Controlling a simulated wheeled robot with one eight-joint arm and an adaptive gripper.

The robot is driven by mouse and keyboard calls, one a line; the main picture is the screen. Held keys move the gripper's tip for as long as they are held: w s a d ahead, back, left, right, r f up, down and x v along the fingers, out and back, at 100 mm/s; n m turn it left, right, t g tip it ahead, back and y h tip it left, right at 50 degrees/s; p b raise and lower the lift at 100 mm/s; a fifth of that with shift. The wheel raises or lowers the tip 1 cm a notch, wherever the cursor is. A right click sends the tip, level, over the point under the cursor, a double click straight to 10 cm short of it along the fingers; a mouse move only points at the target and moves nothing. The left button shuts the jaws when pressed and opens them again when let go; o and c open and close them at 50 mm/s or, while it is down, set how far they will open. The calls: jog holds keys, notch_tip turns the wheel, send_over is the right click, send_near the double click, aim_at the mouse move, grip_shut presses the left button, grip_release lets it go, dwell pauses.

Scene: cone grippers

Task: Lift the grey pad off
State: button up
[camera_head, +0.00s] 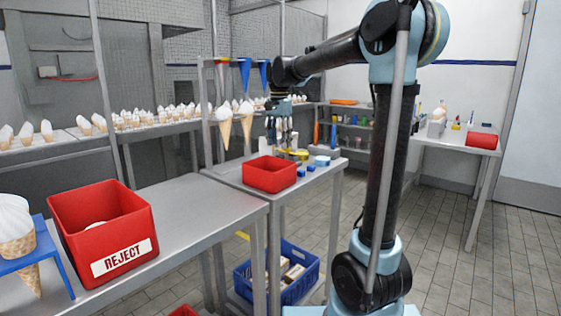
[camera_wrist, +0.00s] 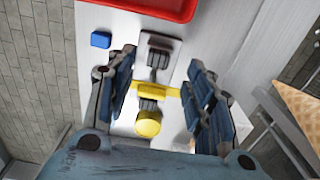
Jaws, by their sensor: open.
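My gripper (camera_wrist: 162,60) is open, its two dark blue-grey padded fingers apart on either side of a small assembly on the bench. In the wrist view the assembly has a light grey plate (camera_wrist: 151,75) with a dark grey ribbed piece (camera_wrist: 158,58) on it, a yellow crosspiece (camera_wrist: 151,91) and a round yellow part (camera_wrist: 147,124). I cannot tell for certain which grey part is the pad. Nothing is held between the fingers. In the head view my gripper (camera_head: 281,135) hangs over the bench behind a red bin, and the pad is not clear there.
The red bin (camera_head: 270,174) stands close by; its rim shows in the wrist view (camera_wrist: 160,8). A blue block (camera_wrist: 101,40) lies left of the fingers. Filled cones (camera_head: 225,122) hang from a rack nearby. A REJECT bin (camera_head: 103,230) stands on the near bench.

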aim_at(279, 156)
jog(key=shift+s+f, duration=0.1)
jog(key=shift+f, duration=2.6)
jog(key=shift+c, duration=0.5)
jog(key=c, duration=0.8)
